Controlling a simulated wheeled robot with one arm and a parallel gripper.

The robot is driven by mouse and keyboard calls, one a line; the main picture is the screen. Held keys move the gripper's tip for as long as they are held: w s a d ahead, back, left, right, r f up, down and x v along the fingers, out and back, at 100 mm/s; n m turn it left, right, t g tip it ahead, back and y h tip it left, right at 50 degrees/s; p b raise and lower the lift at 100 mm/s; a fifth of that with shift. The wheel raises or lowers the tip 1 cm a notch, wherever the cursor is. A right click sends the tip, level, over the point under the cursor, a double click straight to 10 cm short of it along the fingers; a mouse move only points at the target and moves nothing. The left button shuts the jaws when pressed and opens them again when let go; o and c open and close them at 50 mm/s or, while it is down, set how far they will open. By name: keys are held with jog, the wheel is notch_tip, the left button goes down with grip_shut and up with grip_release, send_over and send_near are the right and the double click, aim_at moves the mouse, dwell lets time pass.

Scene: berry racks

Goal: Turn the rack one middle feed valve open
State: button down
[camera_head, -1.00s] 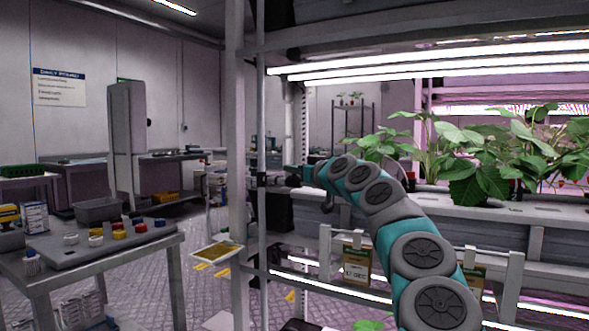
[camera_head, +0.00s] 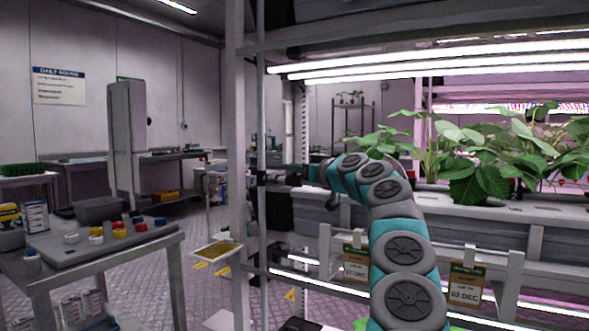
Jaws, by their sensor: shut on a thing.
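My teal and grey arm reaches from the bottom right to the left post of the near rack. My gripper (camera_head: 284,171) is at its far end, small and partly dark, right beside the post. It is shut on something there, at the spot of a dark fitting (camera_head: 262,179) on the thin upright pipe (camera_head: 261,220). I take this fitting to be the middle feed valve. The handle and its angle are too small and too covered to read.
The rack post (camera_head: 237,150) stands just left of the pipe. Leafy plants (camera_head: 480,165) grow in the tray at right, under bright light tubes (camera_head: 400,65). Tags (camera_head: 466,287) hang below the tray. A grey table (camera_head: 110,255) with colored caps stands at left.

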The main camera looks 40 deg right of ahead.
jog(key=shift+r, duration=0.15)
jog(key=c, duration=0.8)
grip_release()
jog(key=shift+c, duration=0.2)
jog(key=shift+s, duration=0.1)
jog(key=shift+s+f+b, duration=0.2)
jog(key=shift+s+b, duration=0.3)
jog(key=s+b, duration=0.2)
jog(key=s, duration=0.4)
jog(key=shift+s, duration=0.35)
jog(key=shift+r, duration=0.1)
